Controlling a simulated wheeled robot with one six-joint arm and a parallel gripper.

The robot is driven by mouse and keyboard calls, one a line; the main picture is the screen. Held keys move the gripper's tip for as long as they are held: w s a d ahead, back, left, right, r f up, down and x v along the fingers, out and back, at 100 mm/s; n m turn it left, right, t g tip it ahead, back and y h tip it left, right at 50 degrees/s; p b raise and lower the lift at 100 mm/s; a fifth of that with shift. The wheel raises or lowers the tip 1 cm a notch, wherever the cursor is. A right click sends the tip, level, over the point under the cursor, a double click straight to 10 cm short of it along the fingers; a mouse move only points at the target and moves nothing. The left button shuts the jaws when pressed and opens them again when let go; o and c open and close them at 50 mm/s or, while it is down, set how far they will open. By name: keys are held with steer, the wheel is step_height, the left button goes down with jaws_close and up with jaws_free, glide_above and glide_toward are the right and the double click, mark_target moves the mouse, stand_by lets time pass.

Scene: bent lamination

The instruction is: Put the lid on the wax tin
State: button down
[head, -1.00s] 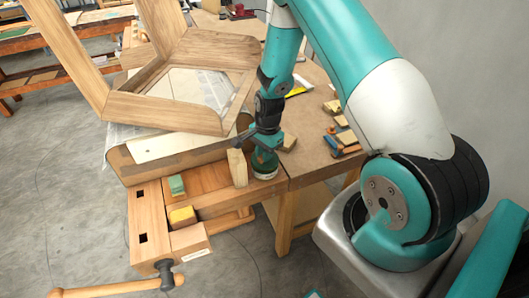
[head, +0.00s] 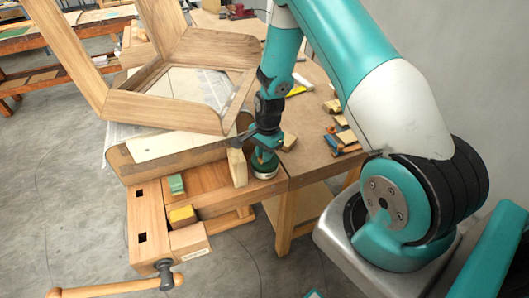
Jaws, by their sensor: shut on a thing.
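The wax tin (head: 266,174) is a small round dark green tin with a pale lower edge. It stands on the wooden bench near its right end, just right of an upright wooden block. My gripper (head: 263,157) points down directly over the tin, its fingers close to the tin's top. It is shut on what appears to be the lid. The lid is too small and too hidden by the fingers to make out apart from the tin. I cannot tell whether lid and tin touch.
The upright wooden block (head: 237,167) stands close left of my gripper. A large bent wooden frame (head: 165,112) rises behind it. Several small tools and blocks lie on the brown table (head: 312,160).

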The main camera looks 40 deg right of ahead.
steer(key=shift+f+b, duration=0.4)
steer(key=shift+f, duration=0.15)
stand_by(0.4)
steer(key=c, duration=0.6)
jaws_free()
steer(key=shift+r, duration=0.15)
steer(key=shift+r+p, duration=2.9)
steer(key=shift+r, duration=1)
steer(key=shift+r, duration=0.1)
